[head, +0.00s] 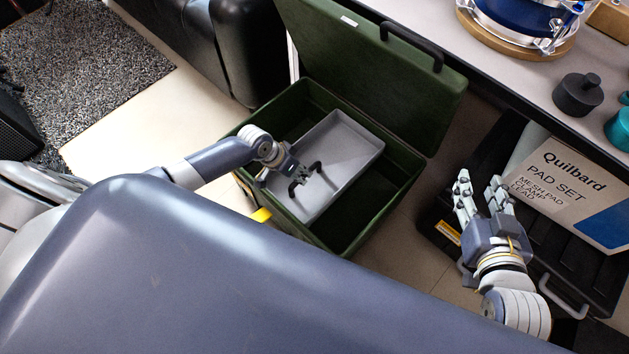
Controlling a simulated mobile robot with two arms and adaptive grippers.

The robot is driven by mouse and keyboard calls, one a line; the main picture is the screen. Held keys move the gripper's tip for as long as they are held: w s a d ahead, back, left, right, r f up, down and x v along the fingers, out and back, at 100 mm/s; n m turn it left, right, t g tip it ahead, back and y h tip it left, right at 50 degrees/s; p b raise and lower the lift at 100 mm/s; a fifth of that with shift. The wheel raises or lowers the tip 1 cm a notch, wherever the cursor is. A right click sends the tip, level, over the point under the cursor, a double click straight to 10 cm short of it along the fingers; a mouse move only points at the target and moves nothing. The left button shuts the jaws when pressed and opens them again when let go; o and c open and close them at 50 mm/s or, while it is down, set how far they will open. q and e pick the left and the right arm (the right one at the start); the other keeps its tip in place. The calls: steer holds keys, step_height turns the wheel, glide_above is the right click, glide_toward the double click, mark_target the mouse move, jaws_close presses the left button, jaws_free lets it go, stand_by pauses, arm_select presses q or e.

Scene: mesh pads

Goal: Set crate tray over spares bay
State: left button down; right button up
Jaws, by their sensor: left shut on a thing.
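The crate tray (347,147) is a shallow grey tray inside the open green crate (384,213), lying at an angle to the crate's walls. My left gripper (304,178) is at the tray's left part, shut on it near a dark handle; the fingers partly hide the exact grip. Dark green floor shows beside the tray at the crate's lower right, and I cannot tell which part is the spares bay. I cannot tell whether the tray rests on anything. My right gripper (481,188) is empty with its fingers apart, to the right of the crate.
The crate's green lid (385,75) stands open at the back. A black case (566,255) with a Quilbard pad set box (568,190) on it is at right, near my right gripper. A bench (500,75) holding a drum (520,20) overhangs behind.

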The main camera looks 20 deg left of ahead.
arm_select(q)
steer(key=a, duration=0.2)
steer(key=w+a+b, duration=0.1)
steer(key=a, duration=0.1)
steer(key=w+a+b, duration=0.1)
steer(key=a, duration=0.1)
steer(key=shift+w+a+f, duration=0.1)
steer(key=shift+w+a, duration=0.15)
steer(key=shift+a, duration=0.15)
steer(key=w+a+b, duration=0.2)
steer(key=a, duration=0.3)
steer(key=shift+a, duration=0.4)
arm_select(e)
steer(key=s+a+r+t+y, duration=0.1)
steer(key=r+t+y, duration=0.1)
steer(key=r+t, duration=0.4)
steer(key=s+a+r+t+y, duration=0.1)
steer(key=r+t, duration=0.5)
steer(key=r, duration=0.8)
steer(key=shift+s+r+t+y, duration=0.35)
steer(key=shift+s+y, duration=0.25)
steer(key=shift+y, duration=0.2)
arm_select(q)
steer(key=c, duration=1.6)
jaws_free()
steer(key=shift+o, duration=0.2)
steer(key=v, duration=1.2)
